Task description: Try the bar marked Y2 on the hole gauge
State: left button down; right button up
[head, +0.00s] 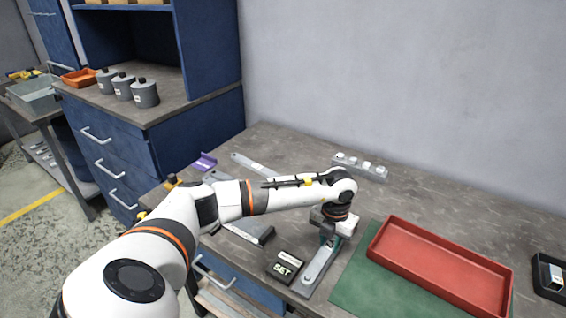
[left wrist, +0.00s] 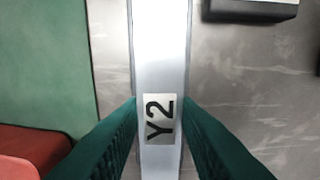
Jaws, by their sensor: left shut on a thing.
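The bar marked Y2 (left wrist: 160,60) is a pale grey metal strip with a black-on-white label. It runs up the left wrist view between the two teal fingers of my left gripper (left wrist: 159,108), which is shut on it near the label. In the head view my left gripper (head: 329,239) points down over the bar (head: 315,270), whose near end shows by the front table edge. I cannot tell whether the bar touches the table. A grey block with pale round pieces on top (head: 360,166) stands at the back; I cannot tell if it is the hole gauge. My right gripper is out of view.
A black block marked SET (head: 285,266) is left of the bar. A red tray (head: 440,262) and green mat (head: 350,285) are right of it. A grey plate (head: 250,230) and another bar (head: 250,163) lie left. A black box (head: 548,275) stands far right.

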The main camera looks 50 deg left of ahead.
pick_arm(q)
jog(key=shift+r, duration=0.1)
dwell(0.3)
jog(key=shift+r+p, duration=1.4)
jog(key=shift+r, duration=0.6)
jog(key=shift+f, duration=0.2)
jog(key=shift+f+b, duration=0.4)
jog(key=shift+b, duration=0.1)
jog(key=shift+f+b, duration=1.15)
jog(key=shift+f, duration=0.3)
dwell(1.1)
jog(key=c, duration=1)
grip_release()
